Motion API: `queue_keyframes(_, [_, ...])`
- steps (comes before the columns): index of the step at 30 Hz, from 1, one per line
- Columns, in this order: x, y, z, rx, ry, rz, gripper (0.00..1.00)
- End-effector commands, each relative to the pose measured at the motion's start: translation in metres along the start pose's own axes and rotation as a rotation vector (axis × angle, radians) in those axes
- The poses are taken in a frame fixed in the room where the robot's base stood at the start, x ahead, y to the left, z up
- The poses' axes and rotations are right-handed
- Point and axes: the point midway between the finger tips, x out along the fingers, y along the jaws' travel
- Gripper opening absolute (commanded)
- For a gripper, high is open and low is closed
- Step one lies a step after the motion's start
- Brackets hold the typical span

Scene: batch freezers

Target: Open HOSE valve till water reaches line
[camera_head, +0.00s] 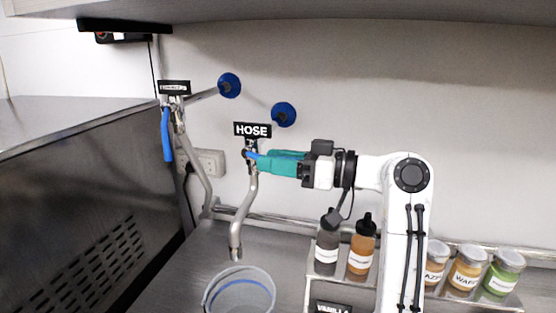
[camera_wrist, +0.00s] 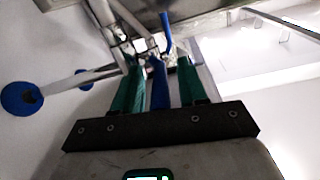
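The HOSE sign (camera_head: 252,129) hangs above a metal tap whose curved spout (camera_head: 242,222) points down. The tap's blue lever (camera_wrist: 158,85) runs between the two green fingers of my gripper (camera_head: 262,161) in the wrist view. My gripper is open around the lever, with a narrow gap showing on each side. In the head view the gripper hides most of the lever. A pale bucket (camera_head: 212,297) stands below the spout, with a blue line (camera_head: 240,281) inside it. I see no stream from the spout, and cannot tell any water level.
A second tap with a hanging blue lever (camera_head: 167,134) and its own sign (camera_head: 174,87) is at the left. Two sauce bottles (camera_head: 362,247) and several labelled jars (camera_head: 467,270) stand at the right. A steel machine (camera_head: 70,200) fills the left side.

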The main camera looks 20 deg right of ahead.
Motion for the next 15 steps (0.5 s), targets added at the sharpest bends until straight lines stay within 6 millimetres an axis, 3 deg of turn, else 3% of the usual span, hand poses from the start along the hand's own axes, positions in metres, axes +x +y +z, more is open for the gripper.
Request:
queue_keyframes(2, [-0.0002,0.0,0.0,0.0,0.0,0.0,0.34])
queue_keyframes(12, [-0.0004,0.0001,-0.0001,0.0,0.0,0.0,0.01])
queue_keyframes(15, [-0.0004,0.0001,-0.0001,0.0,0.0,0.0,0.0])
